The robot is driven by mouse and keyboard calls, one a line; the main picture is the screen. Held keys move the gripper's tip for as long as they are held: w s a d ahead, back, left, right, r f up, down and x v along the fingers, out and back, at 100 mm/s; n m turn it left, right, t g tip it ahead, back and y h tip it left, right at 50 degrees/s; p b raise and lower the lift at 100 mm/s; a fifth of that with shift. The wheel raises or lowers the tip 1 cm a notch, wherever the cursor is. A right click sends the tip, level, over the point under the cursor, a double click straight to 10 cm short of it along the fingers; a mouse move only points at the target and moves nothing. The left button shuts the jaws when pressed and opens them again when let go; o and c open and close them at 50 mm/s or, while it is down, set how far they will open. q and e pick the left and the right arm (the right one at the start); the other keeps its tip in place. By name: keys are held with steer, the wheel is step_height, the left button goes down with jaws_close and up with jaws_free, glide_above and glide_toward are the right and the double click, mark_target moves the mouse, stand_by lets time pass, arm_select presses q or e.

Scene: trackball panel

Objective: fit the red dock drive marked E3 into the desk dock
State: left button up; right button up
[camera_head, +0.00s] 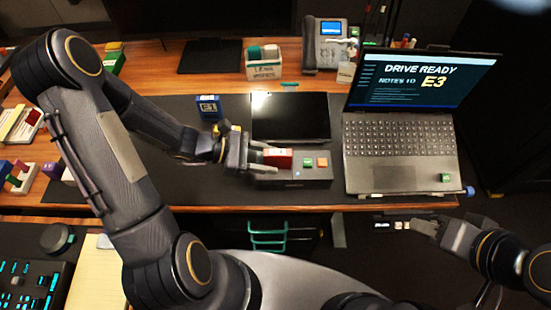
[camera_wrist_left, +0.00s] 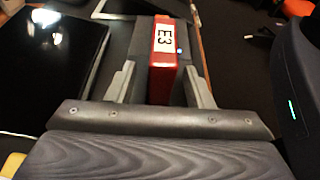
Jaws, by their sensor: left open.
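The red drive marked E3 (camera_head: 279,157) is at the left end of the dark grey desk dock (camera_head: 318,180); how deep it sits cannot be told. In the left wrist view the red drive (camera_wrist_left: 163,62) shows its white E3 label between my left gripper's fingers (camera_wrist_left: 160,66), with a gap on each side. The dock (camera_wrist_left: 190,45) shows behind it with a small lit light. In the head view my left gripper (camera_head: 268,157) is open at the drive's left side. My right gripper (camera_head: 422,227) is off the desk's front edge at lower right; its fingers are unclear.
A green block (camera_head: 308,162) and an orange block (camera_head: 322,162) show on the dock. A blue E1 drive (camera_head: 208,107) stands behind my left wrist. A dark tablet (camera_head: 290,117) lies behind the dock. A laptop (camera_head: 400,150) reading "DRIVE READY" stands to its right.

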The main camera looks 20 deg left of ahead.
arm_select(q)
steer(key=v, duration=0.5)
stand_by(0.5)
